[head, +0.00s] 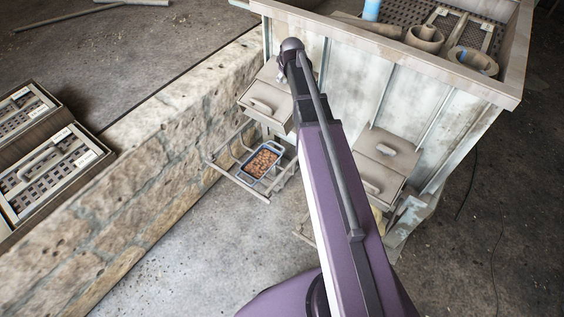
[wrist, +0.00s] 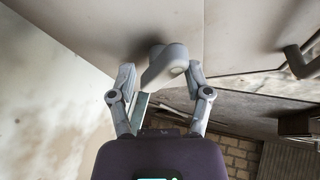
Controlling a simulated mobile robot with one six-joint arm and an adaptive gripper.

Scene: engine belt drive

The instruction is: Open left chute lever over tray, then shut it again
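My gripper (wrist: 161,74) is open in the wrist view, with one finger on each side of a pale grey lever (wrist: 166,64). The lever appears nearer the right finger; I cannot tell whether they touch. In the head view, my arm hides the gripper and this lever. The left chute (head: 263,103) is a box with a rounded handle on the cabinet front. Below it, a blue-rimmed tray (head: 247,173) holding brown-orange pieces sits on a metal rack (head: 222,166).
The pale cabinet (head: 408,97) has more chute boxes (head: 386,150) to the right of my arm. Pots and a blue cylinder (head: 372,10) stand on its top. A low stone wall (head: 130,175) runs along the left. Floor in front of the rack is clear.

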